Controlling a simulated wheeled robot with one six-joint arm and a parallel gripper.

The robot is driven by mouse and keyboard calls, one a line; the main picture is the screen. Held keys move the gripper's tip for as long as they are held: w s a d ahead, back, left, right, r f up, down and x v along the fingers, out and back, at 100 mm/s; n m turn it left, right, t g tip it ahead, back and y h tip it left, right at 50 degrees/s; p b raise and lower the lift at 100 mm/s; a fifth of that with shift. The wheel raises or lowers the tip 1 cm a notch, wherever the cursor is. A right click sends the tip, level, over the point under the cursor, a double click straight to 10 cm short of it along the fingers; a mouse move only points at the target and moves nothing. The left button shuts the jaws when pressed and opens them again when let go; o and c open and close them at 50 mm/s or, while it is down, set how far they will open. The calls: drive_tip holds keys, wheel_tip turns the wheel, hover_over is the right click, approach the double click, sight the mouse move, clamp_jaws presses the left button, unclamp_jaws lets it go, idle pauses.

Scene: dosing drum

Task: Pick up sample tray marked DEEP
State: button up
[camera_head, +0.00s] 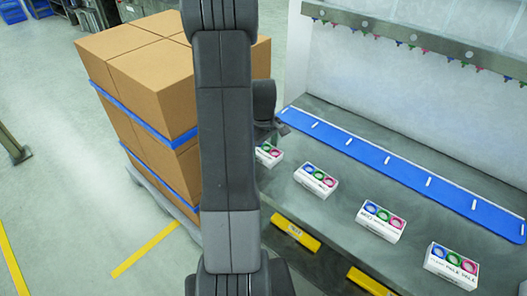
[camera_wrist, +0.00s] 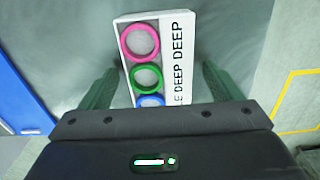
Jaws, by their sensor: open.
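The white sample tray marked DEEP (camera_wrist: 178,65) lies on the grey bench in the wrist view. It has a pink, a green and a blue ring in a row, and its near end is hidden by my gripper body. My gripper (camera_wrist: 160,72) is open, with one green finger on each side of the tray and a gap to each. In the head view, a partly hidden tray (camera_head: 268,155) beside my arm appears to be this one. My wrist (camera_head: 264,105) shows above it, and the fingers cannot be made out there.
Three similar trays stand to the right along the bench: one near (camera_head: 316,181), one further along (camera_head: 381,222) and one at the right (camera_head: 452,266). A blue strip (camera_head: 400,175) runs behind them. Stacked cartons (camera_head: 150,80) stand left of my arm. Yellow labels (camera_head: 296,233) mark the bench front.

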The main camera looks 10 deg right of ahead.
drive_tip(key=shift+f, duration=0.2)
drive_tip(key=c, duration=1.1)
